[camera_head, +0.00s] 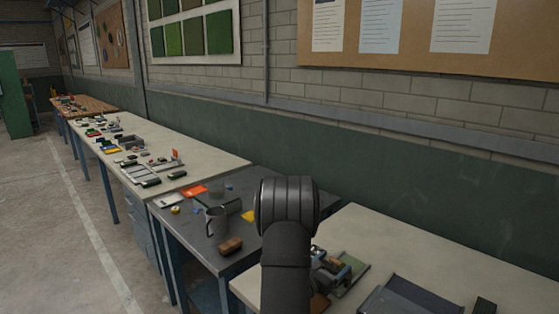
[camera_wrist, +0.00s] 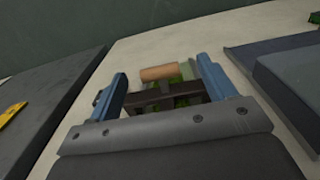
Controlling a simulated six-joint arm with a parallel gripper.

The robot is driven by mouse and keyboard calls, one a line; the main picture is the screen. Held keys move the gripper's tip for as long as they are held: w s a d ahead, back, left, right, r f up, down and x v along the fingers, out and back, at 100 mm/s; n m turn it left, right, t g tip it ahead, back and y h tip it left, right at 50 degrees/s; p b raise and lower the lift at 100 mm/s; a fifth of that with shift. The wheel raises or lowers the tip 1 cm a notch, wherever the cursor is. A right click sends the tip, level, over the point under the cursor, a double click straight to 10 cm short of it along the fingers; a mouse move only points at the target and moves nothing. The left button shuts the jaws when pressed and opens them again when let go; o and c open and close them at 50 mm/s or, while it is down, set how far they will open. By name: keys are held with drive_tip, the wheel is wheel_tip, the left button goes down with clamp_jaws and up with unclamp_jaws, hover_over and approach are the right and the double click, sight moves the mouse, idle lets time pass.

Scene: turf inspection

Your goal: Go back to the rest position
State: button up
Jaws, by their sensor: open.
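My gripper (camera_wrist: 162,72) shows in the wrist view with its two blue fingers spread apart. Between and beyond the fingers lie a tan cylinder (camera_wrist: 160,73) and a dark bracket-like piece (camera_wrist: 165,97) with bits of green around it. The fingers hide part of these pieces, and I cannot tell how far below the fingertips they are. In the head view my dark arm rises in the middle and hides much of what is behind it. Grey and blue parts (camera_head: 335,272) show just right of it over the pale bench; I cannot tell whether they include my gripper.
The pale bench (camera_head: 385,240) carries a green mat (camera_head: 352,272) and a dark tray (camera_head: 410,298) to the right. A wall runs behind.

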drive_tip(key=shift+x, duration=1.85)
drive_tip(key=v, duration=1.7)
drive_tip(key=shift+s+a, duration=0.25)
drive_tip(key=shift+a, duration=0.1)
drive_tip(key=x, duration=2)
